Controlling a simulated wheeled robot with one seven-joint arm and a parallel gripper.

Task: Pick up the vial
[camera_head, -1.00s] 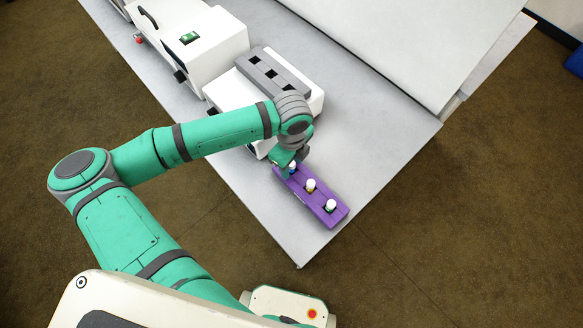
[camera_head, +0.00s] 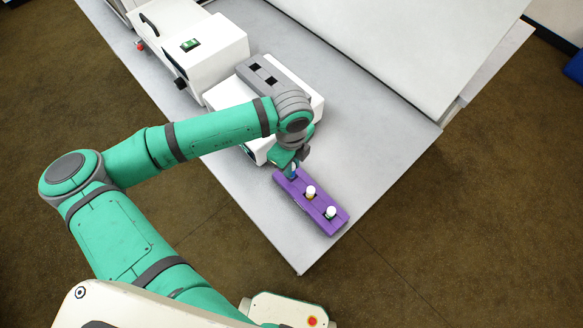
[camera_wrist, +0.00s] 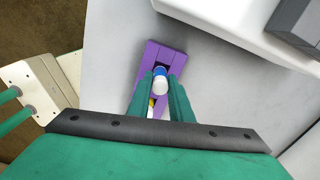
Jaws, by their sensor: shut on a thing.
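A purple rack (camera_head: 318,212) lies on the table near its front corner. Two white-capped vials stand in it, one in the middle (camera_head: 310,191) and one at the near end (camera_head: 330,212). My gripper (camera_head: 291,170) is at the far end of the rack. In the wrist view my gripper (camera_wrist: 160,88) is shut on a vial with a white cap and a blue band (camera_wrist: 160,80), between its two green fingers. The rack (camera_wrist: 150,60) shows beneath that vial. I cannot tell whether the held vial is clear of its slot.
A white instrument with a grey slotted block (camera_head: 262,76) stands just behind my gripper. A larger white machine (camera_head: 190,45) with a green switch is farther back left. The table (camera_head: 375,150) is clear to the right of the rack.

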